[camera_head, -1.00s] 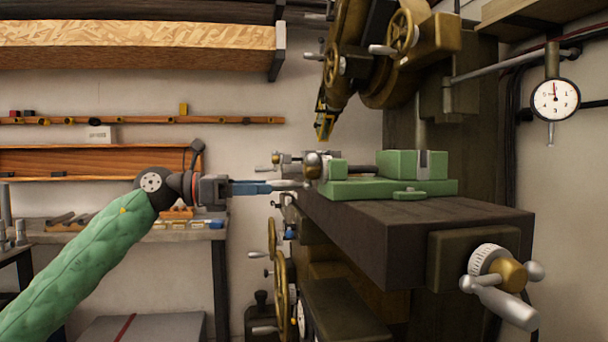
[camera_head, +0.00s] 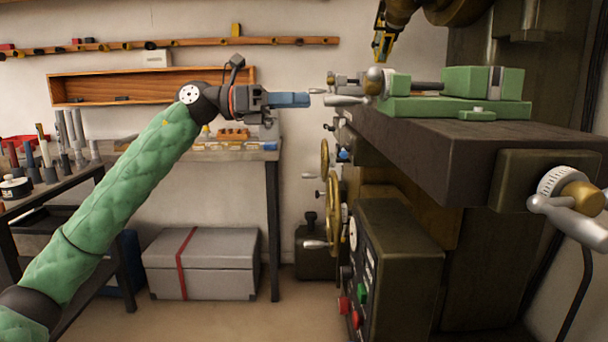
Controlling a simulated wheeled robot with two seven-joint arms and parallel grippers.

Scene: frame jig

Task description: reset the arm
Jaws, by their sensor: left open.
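My left arm, in a green quilted sleeve, comes in from the lower left. Its gripper (camera_head: 308,99), with blue fingers, points right and is open, seen side-on. The fingertips are close to the handle (camera_head: 345,100) of the green vise (camera_head: 440,108) on the milling machine. I see nothing between the fingers, and I cannot tell whether they touch the handle. My right gripper is not in view.
The machine's dark table (camera_head: 420,140) juts out on the right, with a crank handle (camera_head: 570,210) at its end. A workbench (camera_head: 272,152) stands behind my left arm, and a grey chest (camera_head: 225,265) sits on the floor. A tool cart (camera_head: 60,180) is at left.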

